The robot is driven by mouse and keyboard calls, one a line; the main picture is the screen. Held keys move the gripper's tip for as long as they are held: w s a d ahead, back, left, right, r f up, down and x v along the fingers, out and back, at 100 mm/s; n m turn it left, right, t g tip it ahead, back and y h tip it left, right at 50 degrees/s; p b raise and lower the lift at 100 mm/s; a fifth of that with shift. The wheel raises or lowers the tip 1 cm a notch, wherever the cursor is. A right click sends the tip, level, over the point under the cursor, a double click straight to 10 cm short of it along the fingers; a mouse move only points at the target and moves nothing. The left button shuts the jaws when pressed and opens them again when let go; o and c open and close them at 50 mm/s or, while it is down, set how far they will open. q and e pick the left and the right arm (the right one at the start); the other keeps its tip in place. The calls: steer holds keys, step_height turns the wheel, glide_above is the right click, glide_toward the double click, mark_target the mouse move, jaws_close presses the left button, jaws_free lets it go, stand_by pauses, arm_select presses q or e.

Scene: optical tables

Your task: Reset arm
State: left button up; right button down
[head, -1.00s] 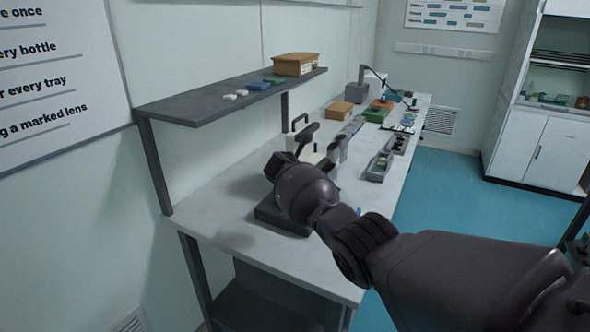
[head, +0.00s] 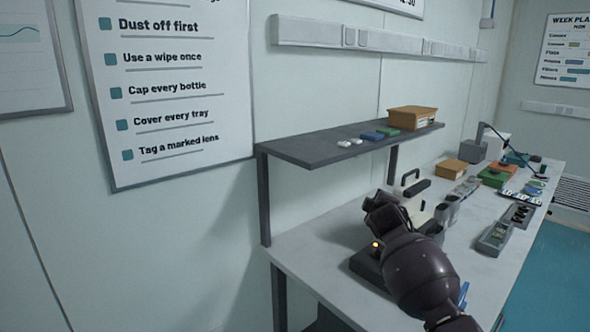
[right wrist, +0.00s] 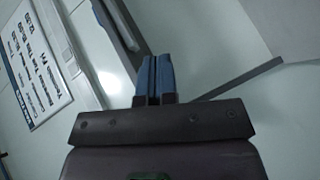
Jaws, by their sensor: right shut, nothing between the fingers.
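My right arm comes in from the lower right in the head view, with its wrist end above the near part of the bench (head: 316,253). Its fingers cannot be made out there. In the right wrist view my right gripper (right wrist: 153,76) has its two blue fingers together, with nothing between them. My left gripper is in no view. My right arm hides part of a dark base (head: 367,266) on the bench, which has a small orange light.
A grey shelf (head: 315,149) above the bench carries an orange-brown box (head: 412,117) and small items. Grey trays (head: 494,238), a green box (head: 493,178) and a thin-armed lamp (head: 507,141) stand farther along. Blue floor (head: 553,262) lies clear at right.

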arm_select(q)
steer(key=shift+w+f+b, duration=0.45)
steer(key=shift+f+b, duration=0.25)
steer(key=shift+b, duration=0.55)
arm_select(e)
steer(key=s+d+f+m+g, duration=0.1)
steer(key=s+f+m, duration=0.2)
steer(key=s+f, duration=0.8)
steer(key=s+d+f+m+g+y, duration=0.1)
steer(key=s+f+m, duration=0.3)
steer(key=s+f, duration=0.7)
steer(key=s+d+f+m+g+y, duration=0.1)
steer(key=s+f+m, duration=0.3)
steer(key=s+f, duration=0.7)
steer(key=s+d, duration=0.1)
steer(key=s, duration=1.7)
steer(key=shift+s+d+f+g, duration=0.25)
steer(key=shift+d+g, duration=0.05)
steer(key=shift+w, duration=0.1)
